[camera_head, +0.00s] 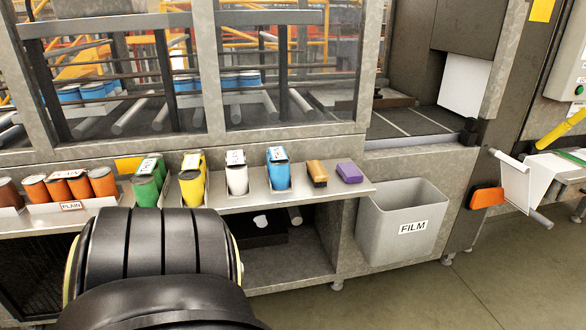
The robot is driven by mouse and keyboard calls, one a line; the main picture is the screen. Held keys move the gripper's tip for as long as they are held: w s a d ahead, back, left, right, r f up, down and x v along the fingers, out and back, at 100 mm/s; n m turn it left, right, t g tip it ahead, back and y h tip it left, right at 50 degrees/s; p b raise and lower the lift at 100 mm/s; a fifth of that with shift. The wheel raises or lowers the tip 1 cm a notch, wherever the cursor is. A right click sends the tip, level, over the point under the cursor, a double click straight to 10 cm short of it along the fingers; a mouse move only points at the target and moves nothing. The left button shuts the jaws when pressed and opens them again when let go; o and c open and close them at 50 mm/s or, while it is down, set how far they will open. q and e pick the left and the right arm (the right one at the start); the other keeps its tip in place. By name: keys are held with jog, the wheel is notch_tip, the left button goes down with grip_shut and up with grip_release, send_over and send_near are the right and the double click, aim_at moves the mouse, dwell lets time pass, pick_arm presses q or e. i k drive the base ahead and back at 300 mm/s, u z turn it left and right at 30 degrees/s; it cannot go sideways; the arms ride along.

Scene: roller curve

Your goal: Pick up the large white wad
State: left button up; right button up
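Neither of my grippers shows in the head view. A large black rounded part of my own body fills the lower left and hides part of the shelf and the area below it.
A metal shelf (220,203) holds several coloured cans, a brown brush-like block (316,173) and a purple block (349,172). A grey bin (385,228) labelled FILM stands at the right. An orange-handled thing (487,197) sticks out farther right. The floor (480,275) at lower right is clear.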

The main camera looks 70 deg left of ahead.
aim_at(261, 221)
jog(key=i, duration=1.25)
jog(key=u, duration=3.65)
jog(key=i, duration=1.65)
jog(key=u, duration=0.05)
